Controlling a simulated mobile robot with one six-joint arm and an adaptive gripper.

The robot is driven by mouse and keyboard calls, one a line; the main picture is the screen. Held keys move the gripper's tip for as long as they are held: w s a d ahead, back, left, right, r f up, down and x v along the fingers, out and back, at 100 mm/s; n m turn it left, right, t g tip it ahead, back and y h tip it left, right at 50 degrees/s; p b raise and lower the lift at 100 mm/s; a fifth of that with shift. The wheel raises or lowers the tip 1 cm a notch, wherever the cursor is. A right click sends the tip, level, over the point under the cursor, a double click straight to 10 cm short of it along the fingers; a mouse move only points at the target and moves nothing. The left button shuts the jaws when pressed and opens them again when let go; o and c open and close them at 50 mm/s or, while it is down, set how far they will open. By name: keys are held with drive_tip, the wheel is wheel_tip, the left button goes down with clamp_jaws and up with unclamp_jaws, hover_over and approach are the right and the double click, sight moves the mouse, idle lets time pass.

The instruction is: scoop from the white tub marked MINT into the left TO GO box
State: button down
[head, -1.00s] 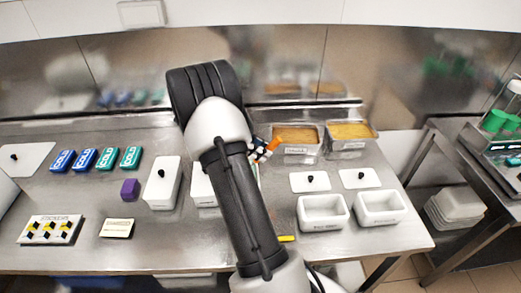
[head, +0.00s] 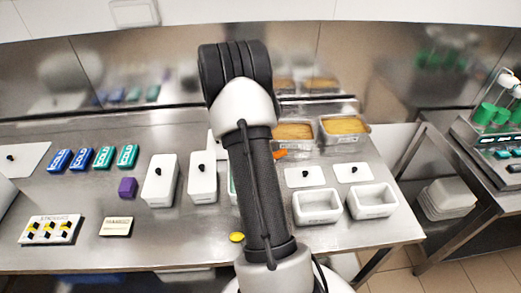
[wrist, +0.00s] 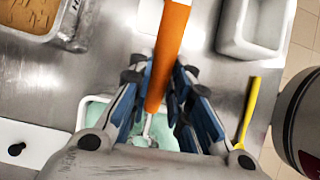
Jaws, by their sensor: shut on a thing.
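My gripper (wrist: 160,95) is shut on the orange handle of a scoop (wrist: 168,45). The scoop points down, and its metal lower end is over or in a white tub (wrist: 84,110) with pale mint-green contents. Whether it touches the contents is unclear. In the head view my arm hides the gripper and most of this tub; only a bit of the orange handle (head: 280,154) shows. Its marking cannot be read. The left TO GO box (head: 318,206) is white, open and looks empty, right of my arm; a box also shows at the wrist view's top right (wrist: 222,35).
The right TO GO box (head: 373,201) stands beside it, with two knobbed lids behind. Two brown-filled tubs (head: 345,125) stand at the back. Lidded white tubs (head: 160,180) stand left of my arm. A yellow utensil (wrist: 250,110) lies near my gripper. COLD packs lie at the left.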

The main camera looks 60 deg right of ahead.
drive_tip(key=shift+r+p, duration=1.55)
drive_tip(key=shift+r, duration=0.5)
drive_tip(key=p, duration=0.1)
drive_tip(key=t+y+p, duration=0.1)
drive_tip(key=p, duration=0.1)
drive_tip(key=shift+s+d+t+p, duration=0.3)
drive_tip(key=shift+s, duration=0.05)
drive_tip(key=shift+s, duration=0.1)
drive_tip(key=shift+s+d+t+y+p, duration=0.2)
drive_tip(key=shift+t+y+p, duration=0.2)
drive_tip(key=shift+p, duration=0.75)
drive_tip(key=shift+s+d+t+y+p, duration=0.1)
drive_tip(key=shift+d+t+y+p, duration=0.2)
drive_tip(key=shift+p, duration=0.65)
